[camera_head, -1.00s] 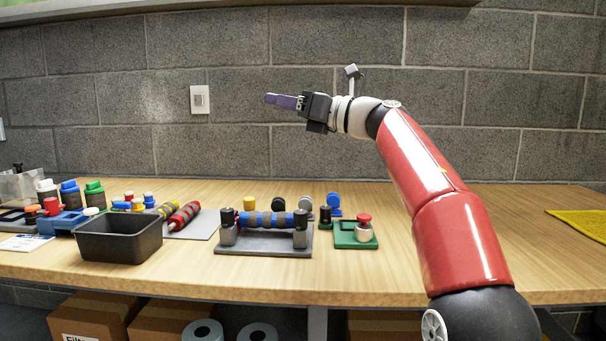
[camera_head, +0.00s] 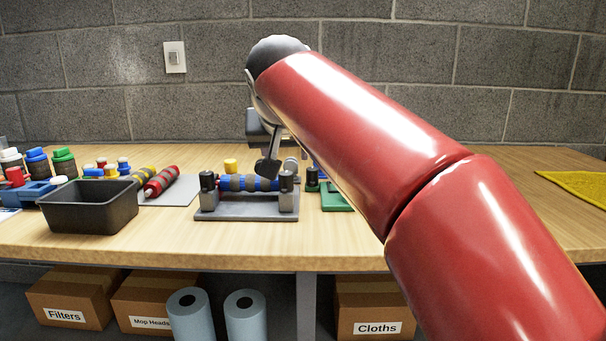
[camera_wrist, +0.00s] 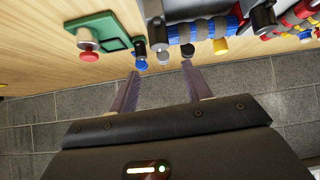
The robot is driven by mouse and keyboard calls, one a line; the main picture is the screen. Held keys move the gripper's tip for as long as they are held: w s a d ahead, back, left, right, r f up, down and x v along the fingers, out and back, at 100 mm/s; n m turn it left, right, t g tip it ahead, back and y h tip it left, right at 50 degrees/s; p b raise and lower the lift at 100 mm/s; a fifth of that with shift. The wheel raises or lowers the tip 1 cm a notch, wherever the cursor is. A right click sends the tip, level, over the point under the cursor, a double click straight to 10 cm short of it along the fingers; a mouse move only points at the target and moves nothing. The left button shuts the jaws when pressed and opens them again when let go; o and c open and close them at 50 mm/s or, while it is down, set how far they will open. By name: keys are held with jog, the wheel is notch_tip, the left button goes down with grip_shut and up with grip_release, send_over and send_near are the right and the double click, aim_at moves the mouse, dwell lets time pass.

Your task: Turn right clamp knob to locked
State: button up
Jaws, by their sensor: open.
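The grey clamp fixture (camera_head: 246,207) stands on the table with a blue-and-grey banded roller (camera_head: 240,183) lying across it. A dark knob tops each post. The right clamp knob (camera_head: 286,178) is at the right post, and the left knob (camera_head: 208,179) is at the left post. In the wrist view the right knob (camera_wrist: 158,46) shows beyond my fingertips, apart from them. My gripper (camera_wrist: 160,70) is open and empty, its two purple fingers pointing toward the table's back items. In the head view my arm hides most of the gripper. I cannot read the knob's lock state.
A green tray (camera_head: 334,200) lies right of the fixture, partly behind my arm; its red-topped part (camera_wrist: 89,55) shows in the wrist view. A black bin (camera_head: 90,208) stands left. Small coloured parts sit behind the fixture, near the block wall (camera_head: 100,100).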

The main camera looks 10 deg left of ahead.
aim_at(286, 173)
jog(key=shift+g, duration=0.3)
jog(key=x, duration=0.7)
jog(key=shift+s+f+b, duration=0.15)
jog(key=shift+f+b, duration=0.15)
jog(key=shift+f, duration=0.35)
jog(key=shift+a, duration=0.1)
jog(key=shift+c, duration=0.4)
jog(key=c, duration=0.9)
jog(key=shift+y, duration=0.3)
jog(key=shift+n+y+p, duration=0.3)
jog(key=shift+n, duration=0.3)
